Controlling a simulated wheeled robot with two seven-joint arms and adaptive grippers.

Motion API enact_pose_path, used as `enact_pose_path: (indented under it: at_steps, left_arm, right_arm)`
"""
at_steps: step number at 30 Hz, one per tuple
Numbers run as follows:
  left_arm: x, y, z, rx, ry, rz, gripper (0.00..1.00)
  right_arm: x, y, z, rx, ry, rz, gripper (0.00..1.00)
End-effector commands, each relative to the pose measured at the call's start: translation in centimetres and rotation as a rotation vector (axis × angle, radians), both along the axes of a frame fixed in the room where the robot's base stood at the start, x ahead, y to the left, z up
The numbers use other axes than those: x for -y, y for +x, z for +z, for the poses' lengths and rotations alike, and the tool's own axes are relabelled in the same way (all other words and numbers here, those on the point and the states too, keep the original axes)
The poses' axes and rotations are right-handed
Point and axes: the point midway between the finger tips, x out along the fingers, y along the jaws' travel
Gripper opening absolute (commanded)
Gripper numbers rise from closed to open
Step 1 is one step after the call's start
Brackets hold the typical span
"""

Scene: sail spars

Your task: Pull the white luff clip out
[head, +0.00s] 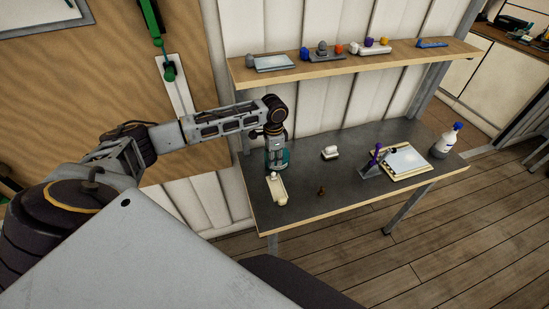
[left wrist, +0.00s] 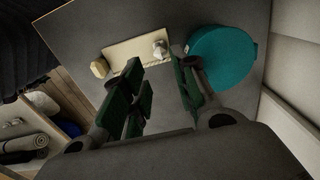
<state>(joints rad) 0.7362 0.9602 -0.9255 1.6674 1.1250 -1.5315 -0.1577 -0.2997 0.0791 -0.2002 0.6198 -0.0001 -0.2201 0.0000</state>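A pale, knob-like piece (left wrist: 160,48), which may be the white luff clip, sits at one end of a flat cream holder (left wrist: 125,53). The holder (head: 279,191) lies on the grey table in the head view, a small pale knob at its far end. My left gripper (left wrist: 157,64) is open and empty; its green-padded fingers point toward the knob end, one on either side in the left wrist view. Contact cannot be told. My right gripper is not in view.
A teal round thing (left wrist: 224,54) stands close beside the right finger. The table (head: 300,205) also holds a small white-topped block (head: 330,153), a brown piece (head: 322,190), a purple-topped stand (head: 371,168), a clipboard (head: 405,161) and a spray bottle (head: 446,142). A shelf (head: 350,64) runs above.

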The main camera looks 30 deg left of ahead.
Motion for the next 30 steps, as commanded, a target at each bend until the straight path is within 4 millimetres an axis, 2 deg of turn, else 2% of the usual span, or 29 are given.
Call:
enact_pose_path:
  at_steps: [11,26,30]
  left_arm:
    - [0.0,0.0,-0.8,-0.001,-0.001,0.0,0.29]
    - [0.0,-0.1,-5.1,-0.001,0.0,0.0,0.29]
    - [0.0,0.0,-5.8,0.001,0.001,0.0,0.29]
  right_arm:
    - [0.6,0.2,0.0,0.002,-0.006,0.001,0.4]
    - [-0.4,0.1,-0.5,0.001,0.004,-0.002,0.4]
    - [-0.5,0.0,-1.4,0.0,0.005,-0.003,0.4]
